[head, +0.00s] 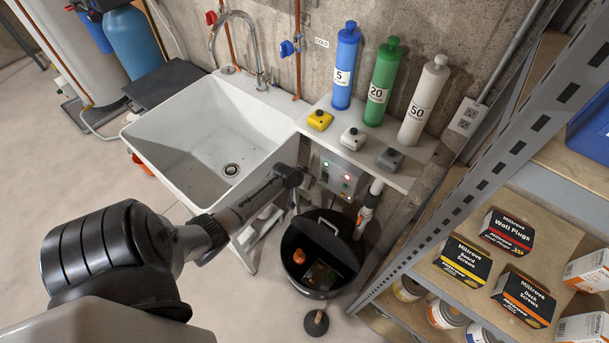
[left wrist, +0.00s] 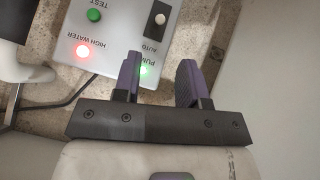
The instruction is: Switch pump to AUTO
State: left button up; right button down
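The grey pump control box (head: 336,168) hangs on the wall under the shelf, with small lit lamps on its front. In the left wrist view its face (left wrist: 115,40) appears upside down. It carries a green TEST button (left wrist: 93,15), a lit red HIGH WATER lamp (left wrist: 82,51) and a lit green PUMP lamp (left wrist: 143,70). A pale switch knob (left wrist: 160,18) sits on a black plate beside the AUTO label; its setting I cannot tell. My left gripper (left wrist: 158,68) is open and empty, its two purple fingers apart near the PUMP lamp. The knob lies beyond the fingertips. My right gripper is out of view.
A shelf (head: 421,176) with small yellow, white and grey boxes and upright cylinders sits above the box. A white sink (head: 185,150) stands left, a dark round sump (head: 345,247) lies below, and a metal rack (head: 475,180) closes the right side.

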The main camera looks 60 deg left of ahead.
pick_arm(q)
jog(key=shift+v, duration=1)
jog(key=shift+f, duration=0.1)
dwell(0.5)
